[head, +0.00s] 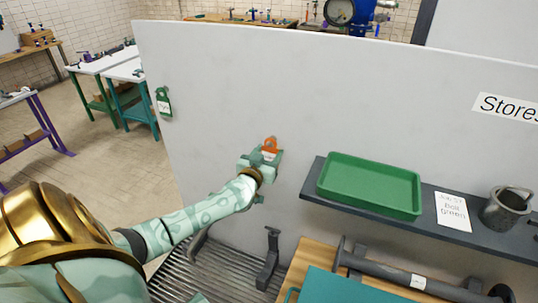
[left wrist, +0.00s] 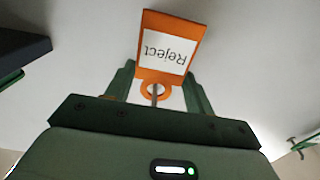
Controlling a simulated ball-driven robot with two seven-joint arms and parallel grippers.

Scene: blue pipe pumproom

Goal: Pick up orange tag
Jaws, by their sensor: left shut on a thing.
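The orange tag (head: 270,145) is at the pale wall panel (head: 330,90), held in my left gripper (head: 264,159). In the left wrist view the tag (left wrist: 172,22) shows a white label reading "Reject", upside down. Its ringed end lies between the two green fingers of my left gripper (left wrist: 157,88), with a thin metal peg or pin at the ring. I cannot tell whether the tag is clear of the panel. My right gripper is not in view.
A grey shelf (head: 313,187) on the right bears a green tray (head: 368,207), a paper card (head: 453,212) and a metal mug (head: 505,208). Below stand a wooden bench (head: 313,256) and a grey pipe piece (head: 400,277).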

